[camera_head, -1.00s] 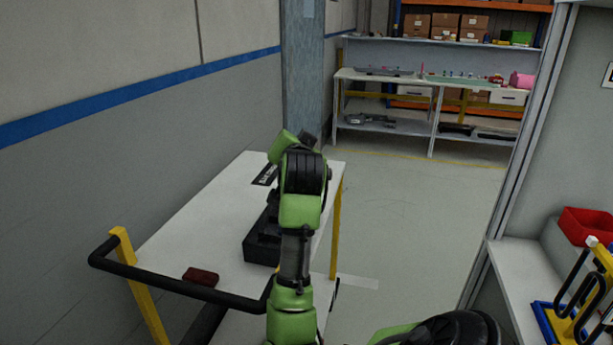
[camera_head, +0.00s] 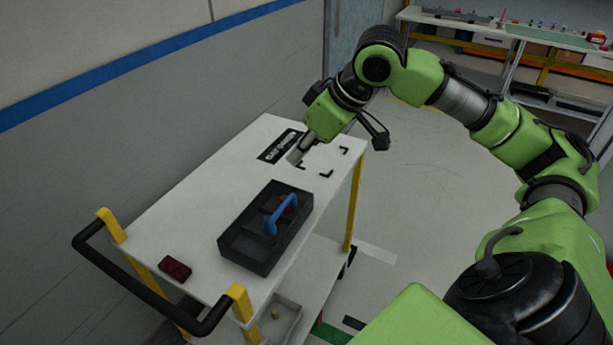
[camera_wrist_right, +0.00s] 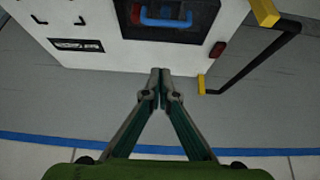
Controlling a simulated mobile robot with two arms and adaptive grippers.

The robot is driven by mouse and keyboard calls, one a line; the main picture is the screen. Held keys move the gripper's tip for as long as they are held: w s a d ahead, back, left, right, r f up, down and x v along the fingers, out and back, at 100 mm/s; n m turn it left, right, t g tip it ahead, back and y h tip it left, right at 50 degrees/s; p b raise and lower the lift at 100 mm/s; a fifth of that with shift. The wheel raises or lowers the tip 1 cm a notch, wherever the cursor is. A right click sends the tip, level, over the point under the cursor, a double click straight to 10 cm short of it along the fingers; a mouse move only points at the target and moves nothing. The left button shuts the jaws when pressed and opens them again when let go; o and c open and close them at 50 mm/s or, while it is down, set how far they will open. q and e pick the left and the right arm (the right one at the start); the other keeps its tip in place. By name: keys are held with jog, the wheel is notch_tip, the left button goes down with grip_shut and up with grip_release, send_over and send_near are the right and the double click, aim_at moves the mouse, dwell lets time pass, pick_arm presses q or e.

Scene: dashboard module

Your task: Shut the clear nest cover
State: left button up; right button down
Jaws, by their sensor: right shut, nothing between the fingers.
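I cannot make out a clear nest cover in either view. My right arm comes in from the right in the head view and bends over the white cart top. My right gripper (camera_head: 298,154) points down at the far part of the cart, beside a black printed label (camera_head: 279,146). In the right wrist view the fingers of the right gripper (camera_wrist_right: 160,73) meet at the tips, with nothing between them. My left gripper is not in view.
A black tray (camera_head: 240,243) with a blue handle (camera_head: 281,214) sits on the cart (camera_head: 205,208). A dark red block (camera_head: 175,268) lies near the cart's black push bar (camera_head: 135,285). Black corner marks (camera_head: 326,174) surround bare cart top. Open floor lies right of the cart.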

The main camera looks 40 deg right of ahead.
jog(key=p, duration=0.2)
send_over(284, 206)
jog(key=f, duration=0.9)
jog(key=shift+w+a+f, duration=0.15)
jog(key=shift+w, duration=0.2)
jog(key=shift+s+d+f, duration=0.1)
jog(key=shift+s+f, duration=0.1)
jog(key=shift+f, duration=0.4)
jog(key=shift+s+d+f, duration=0.1)
jog(key=shift+s+f, duration=0.1)
jog(key=shift+f, duration=0.35)
jog(key=shift+s+d+f, duration=0.1)
jog(key=shift+s+f, duration=0.1)
jog(key=shift+f, duration=0.4)
